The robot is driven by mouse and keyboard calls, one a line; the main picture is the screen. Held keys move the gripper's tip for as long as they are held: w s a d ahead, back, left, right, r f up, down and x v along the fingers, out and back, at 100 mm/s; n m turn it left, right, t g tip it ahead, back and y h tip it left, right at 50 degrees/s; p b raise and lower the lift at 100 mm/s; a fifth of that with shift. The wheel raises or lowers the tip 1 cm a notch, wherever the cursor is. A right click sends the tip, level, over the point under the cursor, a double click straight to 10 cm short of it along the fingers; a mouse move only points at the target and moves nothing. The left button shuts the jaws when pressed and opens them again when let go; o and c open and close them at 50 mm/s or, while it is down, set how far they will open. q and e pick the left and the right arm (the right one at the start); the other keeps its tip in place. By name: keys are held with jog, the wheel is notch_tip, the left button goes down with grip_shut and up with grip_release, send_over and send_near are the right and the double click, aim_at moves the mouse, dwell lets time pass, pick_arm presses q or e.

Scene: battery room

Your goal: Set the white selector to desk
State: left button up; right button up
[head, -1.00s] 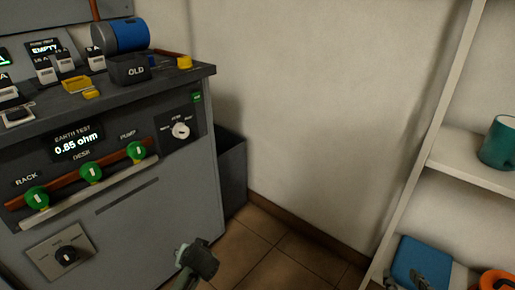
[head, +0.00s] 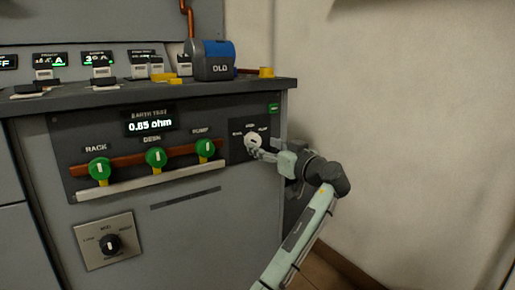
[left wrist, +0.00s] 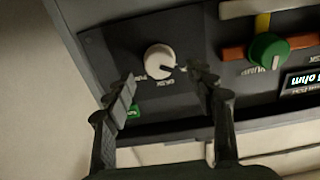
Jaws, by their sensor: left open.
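The white selector (head: 253,142) is a round knob on a dark plate at the right end of the grey cabinet's front panel. In the left wrist view the white selector (left wrist: 160,58) appears upside down, with small labels around it. A dark mark on it seems to point right there; its exact setting is hard to read. My left gripper (head: 260,150) is open in front of the selector. In the wrist view its fingertips (left wrist: 160,76) stand on either side of the knob's lower part; whether they touch it I cannot tell. My right gripper is out of view.
Green knobs for rack (head: 99,169), desk (head: 156,157) and pump (head: 205,149) sit left of the selector, above a pale rail (head: 150,181). A display (head: 150,123) reads 0.85 ohm. A black knob (head: 109,244) is lower left. The wall stands at right.

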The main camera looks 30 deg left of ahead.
aim_at(256, 142)
pick_arm(q)
jog(key=shift+x, duration=2.1)
jog(key=c, duration=1.2)
